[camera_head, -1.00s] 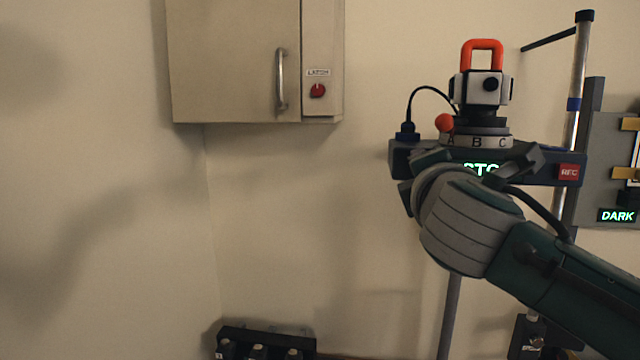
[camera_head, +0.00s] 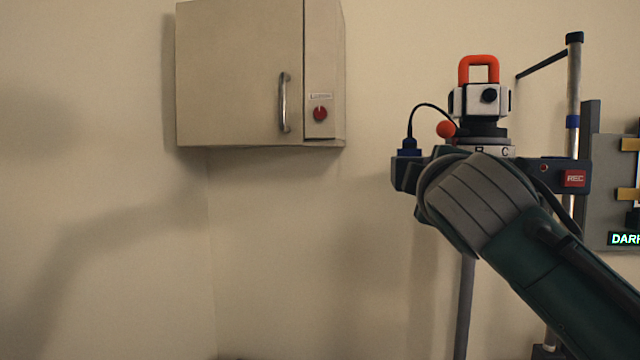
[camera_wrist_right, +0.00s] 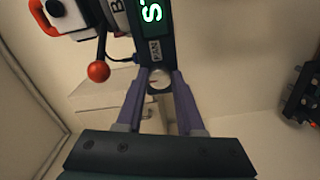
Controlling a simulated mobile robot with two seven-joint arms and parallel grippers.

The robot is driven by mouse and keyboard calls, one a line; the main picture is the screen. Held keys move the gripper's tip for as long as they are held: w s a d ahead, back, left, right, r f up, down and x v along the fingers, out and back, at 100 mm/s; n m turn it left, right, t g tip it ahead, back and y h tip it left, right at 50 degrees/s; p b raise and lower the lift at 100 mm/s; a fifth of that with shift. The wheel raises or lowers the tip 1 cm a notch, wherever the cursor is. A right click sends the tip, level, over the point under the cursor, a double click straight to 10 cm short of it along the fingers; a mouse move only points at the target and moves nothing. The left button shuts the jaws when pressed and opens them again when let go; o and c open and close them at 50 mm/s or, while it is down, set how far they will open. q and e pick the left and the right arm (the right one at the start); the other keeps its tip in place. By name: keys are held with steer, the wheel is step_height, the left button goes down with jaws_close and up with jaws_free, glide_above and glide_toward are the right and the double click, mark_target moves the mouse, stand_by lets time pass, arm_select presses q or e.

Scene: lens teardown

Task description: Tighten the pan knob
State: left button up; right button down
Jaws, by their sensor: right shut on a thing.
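The pan knob (camera_wrist_right: 159,80) is a small pale round knob under a PAN label in the right wrist view. My right gripper (camera_wrist_right: 161,85) is shut on it, with one purple finger on each side. In the head view my right wrist hides the knob and the fingers. The dark pan head bar (camera_head: 405,172) has a green display, seen partly in the wrist view and covered in the head view. A white camera block with an orange handle (camera_head: 479,98) stands on top. My left gripper is in neither view.
An orange ball-ended lever (camera_head: 446,129) sticks out beside the camera block; it also shows near my fingers in the wrist view (camera_wrist_right: 98,71). A blue-plugged cable loops at the left. A wall cabinet (camera_head: 240,75) hangs left. A pole stands right.

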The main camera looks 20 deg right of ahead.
stand_by(0.3)
steer(key=c, duration=0.5)
jaws_free()
steer(key=shift+a, duration=0.1)
steer(key=b+v, duration=0.4)
steer(key=v, duration=0.5)
steer(key=shift+s+a+b, duration=0.15)
steer(key=shift+s+b, duration=0.15)
steer(key=shift+s, duration=0.1)
